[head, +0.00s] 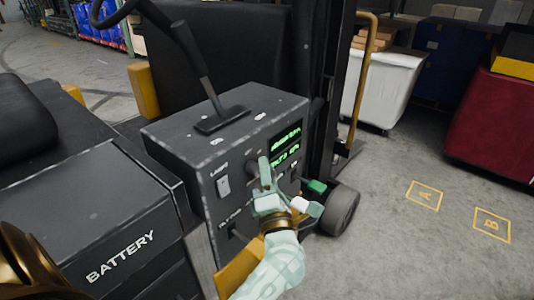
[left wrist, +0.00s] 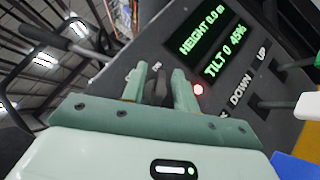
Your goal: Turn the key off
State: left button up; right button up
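The control panel (head: 262,165) is a dark box with green displays and labelled switches. My left gripper (head: 264,170) is at its front face, below the displays. In the left wrist view, the two pale green fingers of this gripper (left wrist: 159,88) stand apart on either side of the dark key (left wrist: 158,84). A narrow gap seems to show beside the key, so the fingers look open around it. The small labels by the key are partly hidden and the key's exact angle is hard to read. A red light (left wrist: 198,89) glows right of the fingers. My right gripper is not in view.
A black lever (head: 196,70) rises from the panel's top. A light switch (head: 223,186) sits left of my gripper. Green (head: 316,186) and white (head: 300,204) knobs stick out close to its right. A battery box (head: 105,215) lies left.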

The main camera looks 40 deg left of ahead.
pick_arm(q)
jog(key=shift+w+a+r, duration=0.15)
jog(key=shift+w+a, duration=0.15)
jog(key=shift+r, duration=0.1)
grip_shut()
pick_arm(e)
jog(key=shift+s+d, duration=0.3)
